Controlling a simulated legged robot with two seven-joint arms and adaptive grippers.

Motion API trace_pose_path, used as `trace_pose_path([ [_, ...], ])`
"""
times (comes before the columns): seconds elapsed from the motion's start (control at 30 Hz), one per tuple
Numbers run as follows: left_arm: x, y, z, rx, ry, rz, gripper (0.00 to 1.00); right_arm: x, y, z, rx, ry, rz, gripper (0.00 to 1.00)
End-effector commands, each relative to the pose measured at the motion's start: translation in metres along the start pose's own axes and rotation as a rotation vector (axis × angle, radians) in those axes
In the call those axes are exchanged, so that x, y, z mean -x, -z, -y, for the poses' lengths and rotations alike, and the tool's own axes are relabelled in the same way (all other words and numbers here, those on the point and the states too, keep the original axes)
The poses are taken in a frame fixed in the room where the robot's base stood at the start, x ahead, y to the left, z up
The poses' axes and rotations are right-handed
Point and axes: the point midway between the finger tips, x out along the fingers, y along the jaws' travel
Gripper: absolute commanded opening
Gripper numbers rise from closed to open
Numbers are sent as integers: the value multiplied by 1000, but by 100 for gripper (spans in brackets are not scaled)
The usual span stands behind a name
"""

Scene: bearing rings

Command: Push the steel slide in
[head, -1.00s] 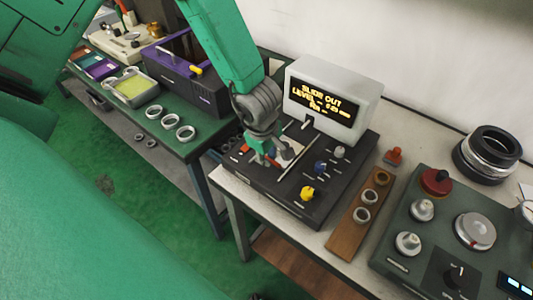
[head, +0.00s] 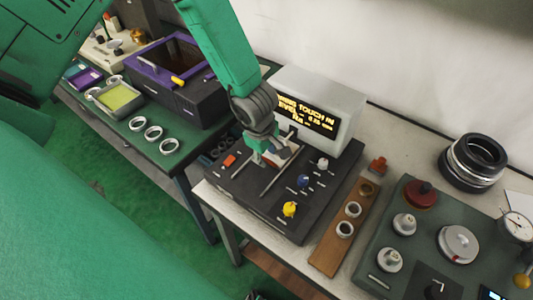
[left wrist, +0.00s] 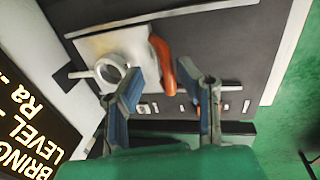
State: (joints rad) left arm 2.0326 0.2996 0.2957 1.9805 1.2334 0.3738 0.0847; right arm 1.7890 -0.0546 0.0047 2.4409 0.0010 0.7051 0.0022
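The steel slide (left wrist: 132,45) is a pale metal plate on the black instrument (head: 262,205), below its display. My right gripper is not in view.
The display (head: 306,116) reads roughly "BRING TOUCH IN". Yellow (head: 290,209) and blue knobs stand on the instrument's top. A wooden rack (head: 328,257) with rings is to its right, then a green gauge unit (head: 405,275). A purple-rimmed bin (head: 180,95) is on the left bench.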

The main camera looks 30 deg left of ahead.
Motion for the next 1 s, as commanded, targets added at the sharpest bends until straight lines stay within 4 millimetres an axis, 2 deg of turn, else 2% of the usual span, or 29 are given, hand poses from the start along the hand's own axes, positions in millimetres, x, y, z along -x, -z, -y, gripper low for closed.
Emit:
trace_pose_path([
  [0.13, 3, 0, 0, 1, 2, 0, 31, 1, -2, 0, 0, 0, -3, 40],
  [0.23, 15, 0, 0, -1, 0, 0, 31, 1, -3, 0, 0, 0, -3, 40],
  [0.5, 71, 1, -1, 0, -3, -1, 31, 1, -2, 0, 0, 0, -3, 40],
  [0.7, 104, 1, -2, 3, -4, 2, 31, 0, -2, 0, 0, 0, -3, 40],
  [0.83, 116, 1, -2, 2, -1, 2, 31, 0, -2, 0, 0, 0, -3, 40],
  [1.0, 119, 1, -1, 0, 1, 1, 31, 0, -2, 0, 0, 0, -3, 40],
])
